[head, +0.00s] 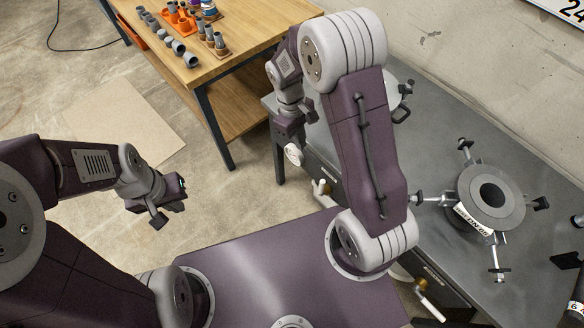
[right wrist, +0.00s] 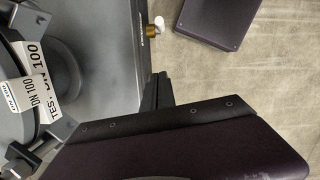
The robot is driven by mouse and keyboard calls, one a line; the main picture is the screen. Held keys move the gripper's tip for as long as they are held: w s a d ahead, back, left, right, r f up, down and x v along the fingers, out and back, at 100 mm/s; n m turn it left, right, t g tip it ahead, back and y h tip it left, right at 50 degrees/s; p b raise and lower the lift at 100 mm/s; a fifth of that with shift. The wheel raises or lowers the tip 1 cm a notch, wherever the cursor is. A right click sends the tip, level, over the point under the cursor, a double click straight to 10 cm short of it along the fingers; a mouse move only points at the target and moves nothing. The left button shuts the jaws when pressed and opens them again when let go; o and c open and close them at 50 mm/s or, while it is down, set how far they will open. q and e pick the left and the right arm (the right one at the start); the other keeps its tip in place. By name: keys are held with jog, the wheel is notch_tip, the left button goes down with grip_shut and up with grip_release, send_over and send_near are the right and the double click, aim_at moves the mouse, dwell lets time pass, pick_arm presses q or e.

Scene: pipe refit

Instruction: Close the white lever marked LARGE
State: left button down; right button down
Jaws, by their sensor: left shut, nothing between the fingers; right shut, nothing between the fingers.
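A small white lever (head: 320,190) on a brass valve sticks out from the bench front, just left of my right arm. The white lever (right wrist: 160,21) and its brass fitting also show at the top of the right wrist view. A second white lever (head: 432,309) is further down the bench front. The lettering beside them is too small to read, so I cannot tell which is marked LARGE. My right gripper (head: 296,136) is shut and empty, apart from the first lever; its dark fingers (right wrist: 158,91) show in the wrist view. My left gripper (head: 160,218) is shut and empty over the floor.
A grey bench (head: 440,145) carries a flange (head: 508,214) with clamps; a flange labelled DN 100 (right wrist: 66,80) is near my right wrist. A wooden table (head: 255,45) holds pipe pieces at the back.

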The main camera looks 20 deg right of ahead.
aim_at(323, 187)
jog(key=s+d+f+b, duration=0.1)
jog(key=s+f, duration=0.2)
jog(key=f, duration=0.3)
jog(key=s+d+f+b, duration=0.1)
jog(key=s+d+f, duration=0.1)
jog(key=s+f, duration=0.2)
notch_tip(323, 187, down, 3)
jog(key=shift+f+g+b, duration=0.1)
jog(key=shift+g+b, duration=0.2)
jog(key=shift+g, duration=0.1)
